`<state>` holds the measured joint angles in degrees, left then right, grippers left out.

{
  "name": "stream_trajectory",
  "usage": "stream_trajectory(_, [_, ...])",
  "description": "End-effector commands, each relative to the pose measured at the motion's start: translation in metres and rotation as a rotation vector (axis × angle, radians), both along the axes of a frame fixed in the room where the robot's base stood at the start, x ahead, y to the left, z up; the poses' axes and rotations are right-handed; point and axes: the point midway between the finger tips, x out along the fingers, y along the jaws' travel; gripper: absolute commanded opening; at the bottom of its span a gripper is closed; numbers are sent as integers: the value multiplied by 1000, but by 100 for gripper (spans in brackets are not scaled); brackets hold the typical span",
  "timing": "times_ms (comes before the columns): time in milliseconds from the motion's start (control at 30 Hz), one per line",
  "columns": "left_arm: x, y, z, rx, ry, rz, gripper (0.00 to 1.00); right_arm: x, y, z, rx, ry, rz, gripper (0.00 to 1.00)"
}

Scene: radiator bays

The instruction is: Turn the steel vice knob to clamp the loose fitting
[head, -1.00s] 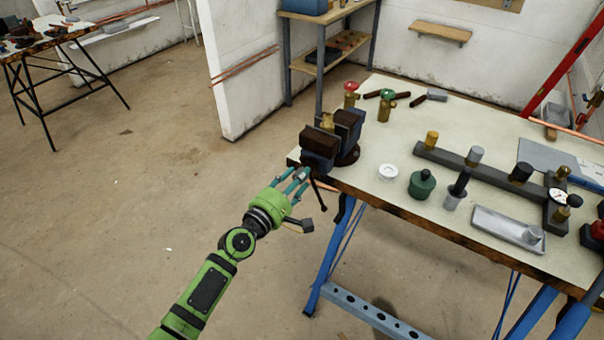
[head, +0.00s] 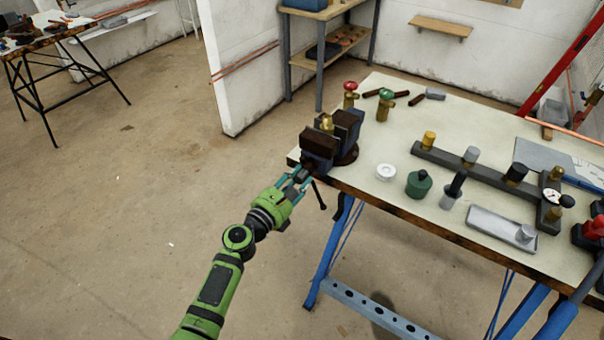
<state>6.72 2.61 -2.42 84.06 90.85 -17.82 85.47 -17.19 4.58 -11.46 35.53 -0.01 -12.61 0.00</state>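The dark vice (head: 318,148) sits at the workbench's near left corner, with rust-brown jaws. The brass loose fitting (head: 326,122) stands between the jaws. My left gripper (head: 302,179) is at the front end of the vice, its teal fingers on either side of the spot where a small grey part, perhaps the steel knob, shows. The fingers and vice body hide most of that part, so I cannot tell whether the fingers touch it or are closed on it. A black bar (head: 319,196) hangs below the vice beside the fingers.
The workbench (head: 400,145) carries red- and green-handled brass valves (head: 387,105), a white ring (head: 386,172), a green pot (head: 419,184), a dark manifold bar (head: 450,160) and a grey tray (head: 500,228). Blue trestle legs (head: 332,255) stand below. The floor to the left is open.

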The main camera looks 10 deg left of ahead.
Motion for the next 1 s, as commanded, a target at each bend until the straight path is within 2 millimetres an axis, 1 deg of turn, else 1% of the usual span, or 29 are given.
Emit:
stream_trajectory(233, [0,0,-1,21,-8,0,0,0,0,-2,0,0,0,40])
stream_trajectory(267, [0,0,-2,48,-17,0,0,0,0,-4,0,0,0,40])
stream_trajectory(333, [0,1,-4,165,-61,0,0,0,0,-13,0,0,0,40])
stream_trajectory(367, [0,1,-5,238,-89,0,0,0,0,-17,0,0,0,40])
stream_trajectory(467, [0,1,-6,538,-197,0,0,0,0,-30,0,0,0,40])
stream_trajectory(500, [0,1,-5,664,-244,-1,0,0,0,-34,0,0,0,40])
stream_trajectory(567, [0,1,-4,848,-311,0,0,0,0,-38,0,0,0,40])
stream_trajectory(600, [0,1,-3,970,-355,0,0,0,0,-40,0,0,0,40])
stream_trajectory(733, [0,1,-1,1358,-495,0,0,0,0,-43,0,0,0,40])
stream_trajectory(767, [0,0,0,1401,-511,-1,34,0,0,-42,0,0,0,40])
stream_trajectory(800, [0,0,0,1380,-502,0,45,0,0,-41,0,0,0,40])
stream_trajectory(1000, [0,0,0,1373,-499,0,45,0,0,-41,0,0,0,40])
